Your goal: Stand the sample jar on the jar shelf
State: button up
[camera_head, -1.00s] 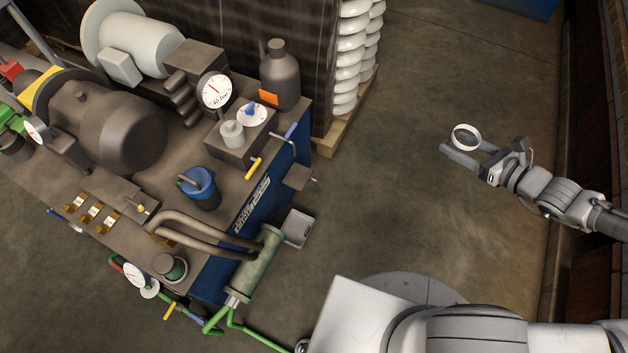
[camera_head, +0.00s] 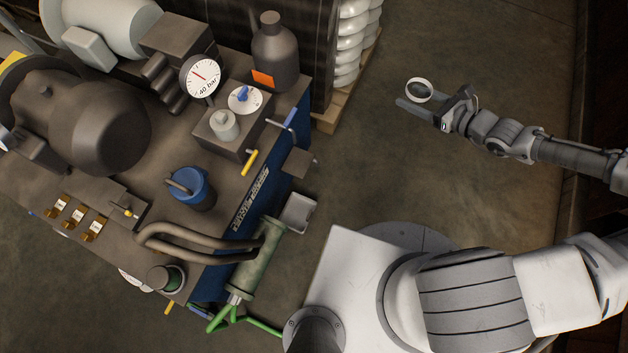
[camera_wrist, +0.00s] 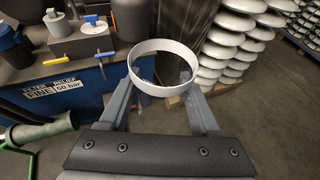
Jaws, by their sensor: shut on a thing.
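The sample jar (camera_head: 419,90) shows as a pale round rim with a see-through middle. In the wrist view the jar (camera_wrist: 165,68) sits between the two grey fingers, its rim facing the camera. My gripper (camera_head: 411,101) is shut on it and holds it above open floor, right of the bench. Two small ledges stick out from the bench's blue right side: a flat brown plate (camera_head: 299,163) and a rimmed grey tray (camera_head: 298,213). I cannot tell for certain which is the jar shelf. Both look empty, and the jar is well apart from them.
The bench top carries a gauge (camera_head: 201,77), a dark bottle (camera_head: 275,52) and a blue container (camera_head: 191,188). A yellow-handled lever (camera_head: 251,162) and a green cylinder (camera_head: 258,258) stand near the ledges. White insulator stacks (camera_head: 354,45) rise behind. The floor between gripper and bench is clear.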

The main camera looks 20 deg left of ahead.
jog(key=s+a+f+n+g+y+b, duration=0.1)
jog(key=s+a+f+b, duration=0.15)
jog(key=a+f, duration=0.55)
jog(key=s+a+f+n+g+b, duration=0.1)
jog(key=s+a+f+b, duration=0.3)
jog(key=f, duration=0.7)
jog(key=s+a+f+n+g+b, duration=0.15)
jog(key=s+a+f, duration=0.25)
jog(key=f, duration=0.6)
jog(key=s+a+f+n+g+b, duration=0.1)
jog(key=s+a+f+g+b, duration=0.25)
jog(key=f, duration=0.65)
jog(key=shift+w+a+f+t+y+b, duration=0.15)
jog(key=shift+w+a+f+t+b, duration=0.2)
jog(key=shift+w+a+b, duration=0.6)
jog(key=shift+w+a+f+t+y+b, duration=0.1)
jog(key=shift+w+a+f+t+b, duration=0.35)
jog(key=shift+a, duration=0.9)
jog(key=shift+w+a+f+t+y+b, duration=0.15)
jog(key=shift+w+a+f+t+b, duration=0.1)
jog(key=shift+w+a+b, duration=0.7)
jog(key=shift+w+a+f+b, duration=0.15)
jog(key=shift+w+a+b, duration=0.5)
jog(key=shift+a, duration=0.3)
jog(key=shift+w+a+f+b, duration=0.15)
jog(key=shift+w+a+b, duration=0.45)
jog(key=shift+a, duration=0.3)
jog(key=o, duration=1.5)
jog(key=shift+c, duration=0.2)
